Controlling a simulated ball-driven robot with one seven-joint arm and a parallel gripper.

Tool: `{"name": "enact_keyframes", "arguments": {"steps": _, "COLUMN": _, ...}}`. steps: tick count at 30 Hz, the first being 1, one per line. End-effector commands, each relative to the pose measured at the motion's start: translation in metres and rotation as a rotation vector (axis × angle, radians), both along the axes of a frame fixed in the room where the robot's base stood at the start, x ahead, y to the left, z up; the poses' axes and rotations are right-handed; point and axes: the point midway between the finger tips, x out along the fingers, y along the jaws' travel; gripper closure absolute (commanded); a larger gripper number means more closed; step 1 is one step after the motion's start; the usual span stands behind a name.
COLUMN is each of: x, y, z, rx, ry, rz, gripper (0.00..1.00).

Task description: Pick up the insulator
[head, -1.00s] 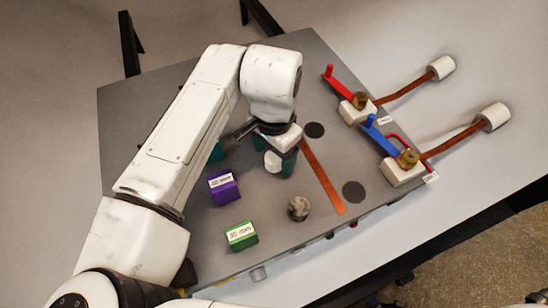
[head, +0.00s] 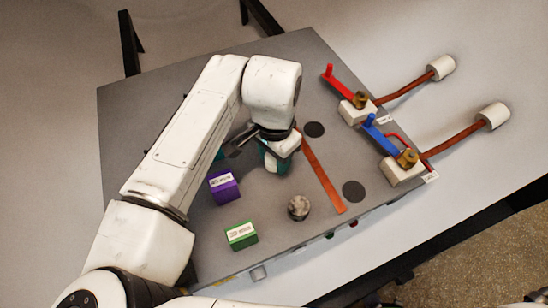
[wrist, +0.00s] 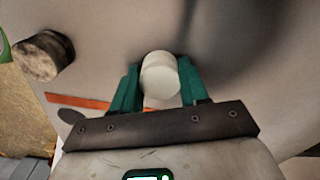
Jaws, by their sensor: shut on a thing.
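The insulator (wrist: 160,76) is a smooth white cylinder, seen between the two teal fingers in the wrist view. My gripper (wrist: 158,84) is shut on it, with one finger on each side. In the head view my gripper (head: 277,160) is over the middle of the grey board, left of the copper strip. There the fingers and wrist hide most or all of the insulator. I cannot tell whether its base still touches the board.
A mottled grey cylinder (head: 298,207) stands in front of my gripper. A purple box (head: 224,187) and a green box (head: 241,235) stand to the left. The copper strip (head: 322,172) lies to the right. Red (head: 344,85) and blue (head: 383,139) levers stand at the board's right edge.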

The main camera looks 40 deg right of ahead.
Motion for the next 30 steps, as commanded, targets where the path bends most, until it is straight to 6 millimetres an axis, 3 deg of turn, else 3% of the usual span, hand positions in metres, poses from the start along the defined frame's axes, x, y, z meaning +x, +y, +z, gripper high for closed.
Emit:
{"name": "enact_keyframes", "arguments": {"steps": 3, "x": 0.000, "y": 0.000, "z": 0.000, "rx": 0.000, "ry": 0.000, "rz": 0.000, "gripper": 0.89}}
{"name": "enact_keyframes", "arguments": {"steps": 13, "x": 0.000, "y": 0.000, "z": 0.004, "rx": 0.000, "ry": -0.001, "rz": 0.000, "gripper": 0.89}}
{"name": "enact_keyframes", "arguments": {"steps": 20, "x": -0.001, "y": 0.000, "z": 0.034, "rx": -0.002, "ry": -0.004, "rz": -0.002, "gripper": 0.89}}
{"name": "enact_keyframes", "arguments": {"steps": 27, "x": -0.047, "y": 0.002, "z": 0.088, "rx": -0.001, "ry": -0.005, "rz": -0.004, "gripper": 0.89}}
{"name": "enact_keyframes", "arguments": {"steps": 30, "x": -0.072, "y": 0.002, "z": 0.099, "rx": -0.001, "ry": -0.003, "rz": -0.003, "gripper": 0.89}}
